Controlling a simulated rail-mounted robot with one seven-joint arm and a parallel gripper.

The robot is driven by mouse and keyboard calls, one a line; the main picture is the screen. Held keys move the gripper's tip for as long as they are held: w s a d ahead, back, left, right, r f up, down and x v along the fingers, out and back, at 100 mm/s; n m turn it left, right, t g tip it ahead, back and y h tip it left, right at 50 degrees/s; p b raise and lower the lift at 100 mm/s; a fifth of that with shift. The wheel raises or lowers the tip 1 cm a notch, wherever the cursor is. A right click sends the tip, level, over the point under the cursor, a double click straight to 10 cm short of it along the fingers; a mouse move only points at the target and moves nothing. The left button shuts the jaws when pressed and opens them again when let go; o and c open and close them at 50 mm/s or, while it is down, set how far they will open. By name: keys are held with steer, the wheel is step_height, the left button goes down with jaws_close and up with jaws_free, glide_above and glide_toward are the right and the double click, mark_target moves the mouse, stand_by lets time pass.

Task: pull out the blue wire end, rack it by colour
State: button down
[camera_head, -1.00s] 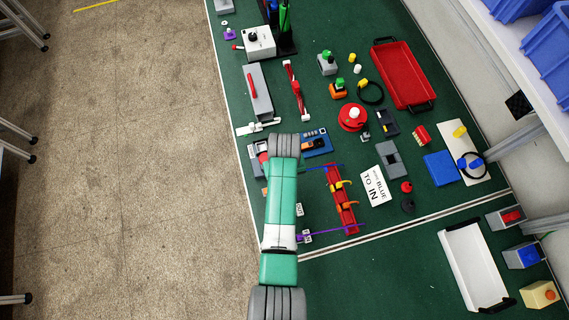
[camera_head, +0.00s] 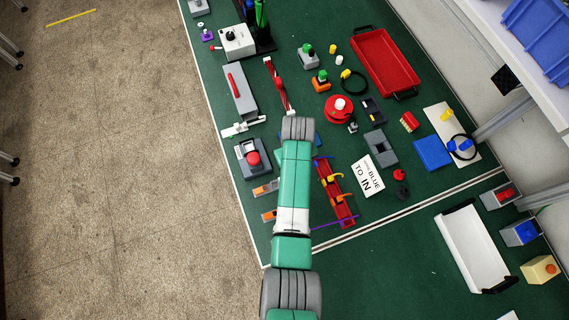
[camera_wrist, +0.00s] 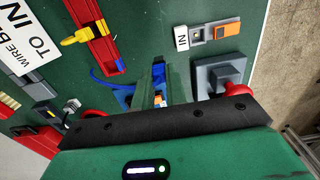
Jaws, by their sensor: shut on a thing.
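My gripper (camera_wrist: 160,85) shows in the wrist view with its two green fingers closed on the blue wire end (camera_wrist: 158,72). A blue wire (camera_wrist: 100,80) curves to the left of the fingers. A blue device with an orange part (camera_wrist: 157,101) lies below and behind the fingertips, mostly hidden. The red rack (camera_wrist: 112,58) stands to the left, with a yellow wire end (camera_wrist: 80,38) and a small blue mark at its near end. In the head view my arm hides my gripper and most of the blue device (camera_head: 317,140); the red rack (camera_head: 347,210) is right of the arm.
A card (camera_head: 367,177) reading "wire BLUE TO IN" lies right of the rack. A grey box with a red button (camera_head: 252,158) stands left of the arm. A purple wire (camera_head: 340,222) crosses the rack's lower end. A red tray (camera_head: 385,62) lies at upper right.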

steer(key=w+d+b, duration=0.4)
steer(key=d+b, duration=0.2)
steer(key=d, duration=0.3)
steer(key=shift+d, duration=0.35)
